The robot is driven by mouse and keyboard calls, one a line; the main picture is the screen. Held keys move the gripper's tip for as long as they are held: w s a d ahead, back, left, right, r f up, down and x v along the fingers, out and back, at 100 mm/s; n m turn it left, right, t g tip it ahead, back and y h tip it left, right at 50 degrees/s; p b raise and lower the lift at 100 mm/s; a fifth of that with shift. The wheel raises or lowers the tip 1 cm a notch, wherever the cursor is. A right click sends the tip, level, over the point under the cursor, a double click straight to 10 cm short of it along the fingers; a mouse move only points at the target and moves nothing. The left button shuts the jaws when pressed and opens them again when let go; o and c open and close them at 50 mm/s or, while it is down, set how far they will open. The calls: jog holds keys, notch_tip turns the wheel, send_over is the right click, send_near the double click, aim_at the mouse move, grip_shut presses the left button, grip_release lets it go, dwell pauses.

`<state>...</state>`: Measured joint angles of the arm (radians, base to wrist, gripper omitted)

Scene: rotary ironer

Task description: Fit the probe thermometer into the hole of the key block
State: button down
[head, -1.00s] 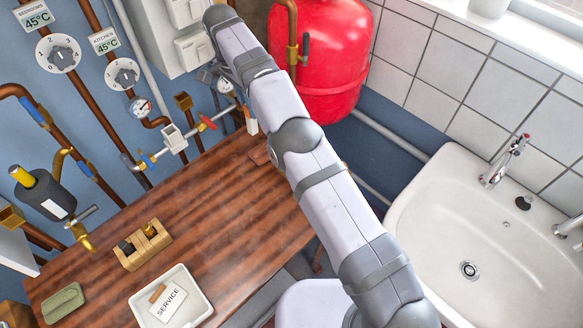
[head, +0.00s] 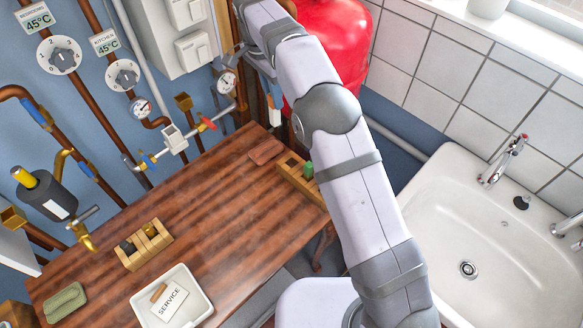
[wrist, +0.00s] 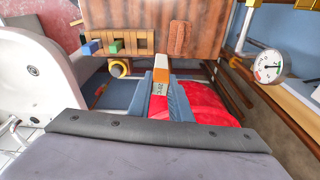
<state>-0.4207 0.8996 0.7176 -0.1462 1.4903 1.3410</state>
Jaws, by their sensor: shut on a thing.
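My gripper (wrist: 162,98) is shut on the probe thermometer (wrist: 161,76). In the wrist view the thermometer shows a white end, an orange band and a small display between the blue-grey jaws. In the head view its white and orange part (head: 274,112) hangs by the wall beyond the table's back edge, partly hidden by my arm. A wooden slotted block with a green piece (head: 297,176) stands at the table's right end; the wrist view shows it with blue and green pieces (wrist: 128,44). Another wooden block (head: 133,263) holds dark and brass pieces. I cannot tell which is the key block.
A brown pad (head: 266,151) lies on the table (head: 215,210) near the right block. A white tray with a service card (head: 203,309) and a green pad (head: 65,303) are at the front. Pipes, gauges and a red tank (head: 352,55) crowd the back. Mid-table is clear.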

jog(key=s+d, duration=0.2)
jog(key=d, duration=0.2)
notch_tip(320, 180, down, 16)
jog(key=s+n+p, duration=0.1)
jog(key=p, duration=0.2)
jog(key=shift+s+d+f, duration=0.25)
jog(key=shift+s+d, duration=0.05)
jog(key=shift+s, duration=0.1)
dwell(0.6)
jog(key=shift+f, duration=0.15)
jog(key=c, duration=1.6)
grip_release()
jog(key=r+b, duration=0.1)
jog(key=r, duration=0.3)
jog(key=s+a+r, duration=0.1)
jog(key=r, duration=0.3)
jog(key=r+b, duration=0.1)
jog(key=r, duration=0.3)
jog(key=shift+s+a+r+b, duration=0.1)
jog(key=shift+s+a+b, duration=0.05)
jog(key=shift+b, duration=0.15)
